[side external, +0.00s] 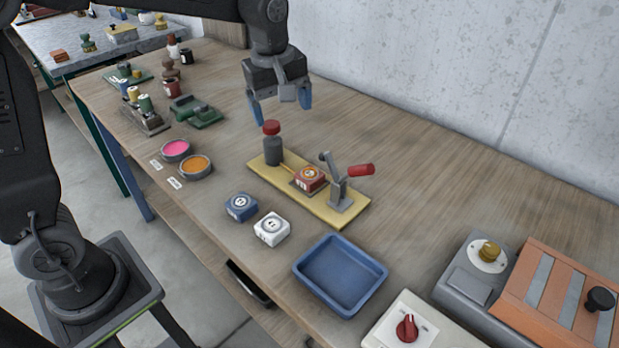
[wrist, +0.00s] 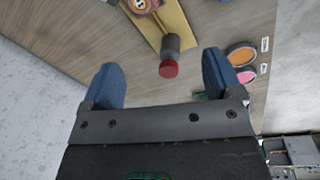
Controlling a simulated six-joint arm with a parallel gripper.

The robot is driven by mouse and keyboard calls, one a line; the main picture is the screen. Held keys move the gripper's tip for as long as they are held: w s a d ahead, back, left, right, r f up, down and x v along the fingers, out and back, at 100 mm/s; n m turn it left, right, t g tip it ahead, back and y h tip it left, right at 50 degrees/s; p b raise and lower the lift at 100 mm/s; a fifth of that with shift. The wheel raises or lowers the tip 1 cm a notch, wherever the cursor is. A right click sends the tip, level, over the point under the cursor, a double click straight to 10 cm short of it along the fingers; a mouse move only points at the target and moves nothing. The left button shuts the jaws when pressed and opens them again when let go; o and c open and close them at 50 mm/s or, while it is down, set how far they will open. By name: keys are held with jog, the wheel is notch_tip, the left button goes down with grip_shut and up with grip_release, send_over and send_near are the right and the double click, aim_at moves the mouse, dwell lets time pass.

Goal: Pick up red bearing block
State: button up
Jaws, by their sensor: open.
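The red bearing block (side external: 309,178) sits on the yellow board (side external: 350,212), between a dark grey post with a red cap (side external: 272,145) and a grey toggle clamp with a red handle (side external: 340,185). The block also shows at the top edge of the wrist view (wrist: 139,5), partly cut off. My gripper (side external: 282,110) is open and empty, with blue fingers, above the table and behind the red-capped post. In the wrist view my gripper (wrist: 165,75) has the red cap between its fingertips in the picture, farther below.
A blue block (side external: 241,207) and a white block (side external: 272,229) stand in front of the board. A blue tray (side external: 341,274) is to their right. Pink (side external: 176,149) and orange (side external: 195,166) dishes are at left. The table behind the board is clear.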

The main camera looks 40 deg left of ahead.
aim_at(306, 171)
jog(key=w+f+n, duration=0.1)
jog(key=f, duration=0.5)
jog(key=w+f+n, duration=0.1)
jog(key=w+f, duration=0.1)
jog(key=f, duration=0.4)
jog(key=w+f+n+g, duration=0.1)
jog(key=w+f+n, duration=0.1)
jog(key=f, duration=0.5)
jog(key=shift+w+d, duration=0.2)
jog(key=shift+d, duration=0.2)
jog(key=shift+r, duration=0.1)
jog(key=c, duration=1.3)
jog(key=shift+o, duration=0.2)
jog(key=shift+r, duration=0.1)
